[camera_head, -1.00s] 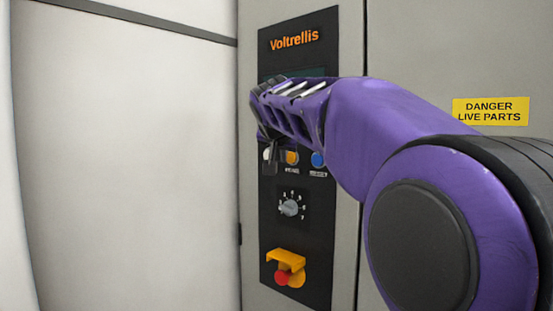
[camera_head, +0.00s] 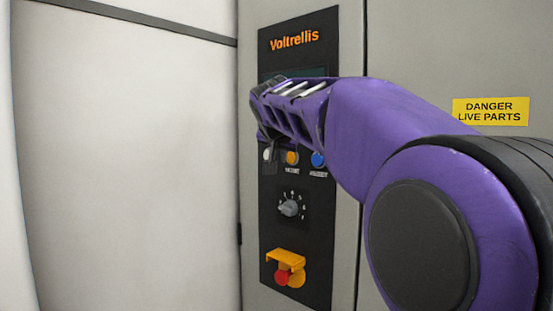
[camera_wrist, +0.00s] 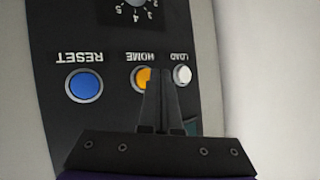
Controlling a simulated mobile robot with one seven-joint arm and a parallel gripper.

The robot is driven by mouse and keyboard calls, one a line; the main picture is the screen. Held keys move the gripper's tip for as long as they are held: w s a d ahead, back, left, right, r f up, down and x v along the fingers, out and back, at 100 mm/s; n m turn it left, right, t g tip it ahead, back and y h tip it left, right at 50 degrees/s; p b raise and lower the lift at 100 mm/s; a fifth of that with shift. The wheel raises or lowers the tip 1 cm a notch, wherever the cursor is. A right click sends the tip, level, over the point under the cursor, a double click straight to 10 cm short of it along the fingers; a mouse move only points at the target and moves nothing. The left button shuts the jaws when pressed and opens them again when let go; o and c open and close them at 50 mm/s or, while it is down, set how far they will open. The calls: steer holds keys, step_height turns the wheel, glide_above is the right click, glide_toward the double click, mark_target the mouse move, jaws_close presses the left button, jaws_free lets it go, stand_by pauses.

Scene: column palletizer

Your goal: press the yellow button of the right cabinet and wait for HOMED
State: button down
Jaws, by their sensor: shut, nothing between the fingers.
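The yellow button (camera_head: 292,158) is on the black Voltrellis panel (camera_head: 295,40) of the grey cabinet, between a white and a blue button. In the wrist view the yellow button (camera_wrist: 142,78) is labelled HOME, and my gripper fingers partly cover it. My gripper (camera_wrist: 162,75) is shut and empty, its tips at the edge of the yellow button and beside the white one. Whether the tips touch the panel I cannot tell.
The blue RESET button (camera_wrist: 84,85) and the white LOAD button (camera_wrist: 182,75) flank the yellow one. Below are a rotary knob (camera_head: 291,208) and a red emergency stop (camera_head: 283,278) under a yellow guard. A yellow danger sign (camera_head: 490,111) is at right.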

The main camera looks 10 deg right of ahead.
steer(key=shift+w+d, duration=0.1)
steer(key=shift+w+d, duration=0.2)
steer(key=shift+d, duration=0.05)
steer(key=shift+w+d, duration=0.2)
steer(key=shift+d, duration=0.1)
stand_by(0.8)
steer(key=shift+a, duration=0.1)
steer(key=shift+s+a, duration=0.5)
steer(key=shift+a, duration=0.05)
stand_by(0.3)
steer(key=s+a+b, duration=0.1)
steer(key=a, duration=0.1)
steer(key=s+a+b, duration=0.1)
steer(key=s+a, duration=0.1)
steer(key=shift+b, duration=0.3)
